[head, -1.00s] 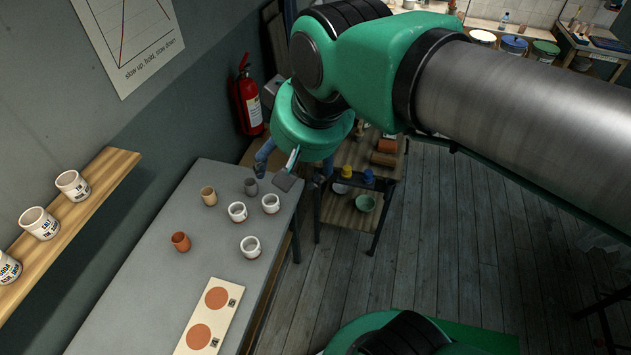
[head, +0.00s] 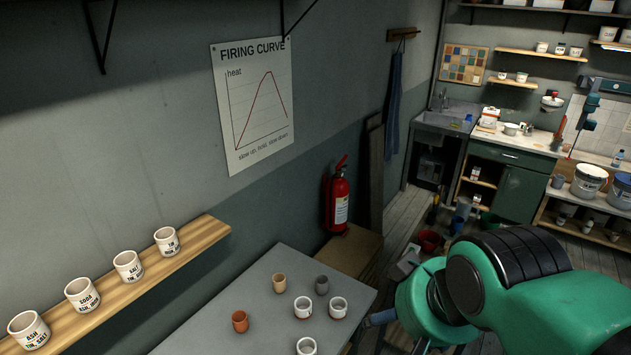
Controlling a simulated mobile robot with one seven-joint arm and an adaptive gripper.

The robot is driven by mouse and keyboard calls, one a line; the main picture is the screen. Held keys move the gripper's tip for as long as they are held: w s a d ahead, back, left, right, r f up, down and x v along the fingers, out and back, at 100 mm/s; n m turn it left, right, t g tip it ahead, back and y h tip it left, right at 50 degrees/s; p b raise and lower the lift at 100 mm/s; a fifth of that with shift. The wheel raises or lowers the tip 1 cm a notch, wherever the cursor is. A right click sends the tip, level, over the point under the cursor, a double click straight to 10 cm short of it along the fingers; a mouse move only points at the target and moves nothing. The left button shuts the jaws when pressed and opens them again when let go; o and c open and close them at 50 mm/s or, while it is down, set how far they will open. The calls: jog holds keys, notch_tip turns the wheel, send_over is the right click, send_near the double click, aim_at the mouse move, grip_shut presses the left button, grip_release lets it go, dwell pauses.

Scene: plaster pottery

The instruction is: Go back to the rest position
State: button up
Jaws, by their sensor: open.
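My gripper (head: 381,318) shows only in part, as a small bluish piece sticking out left of my green wrist at the right edge of the grey table. Most of it is hidden behind the wrist. It is open, and I see nothing held in it. On the table (head: 262,285) stand a tan cup (head: 279,283), a grey cup (head: 322,285), an orange-brown cup (head: 240,321) and white cups (head: 338,307), apart from my gripper.
A wooden wall shelf (head: 190,245) at the left carries several labelled white pots. A red fire extinguisher (head: 338,197) hangs behind the table. A sink (head: 445,120) and green cabinet (head: 510,180) stand at the back. The wall poster (head: 252,105) is clear of my arm.

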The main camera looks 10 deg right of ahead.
notch_tip(320, 180, down, 18)
jog(key=b, duration=1.7)
jog(key=shift+r, duration=0.1)
dwell(5.4)
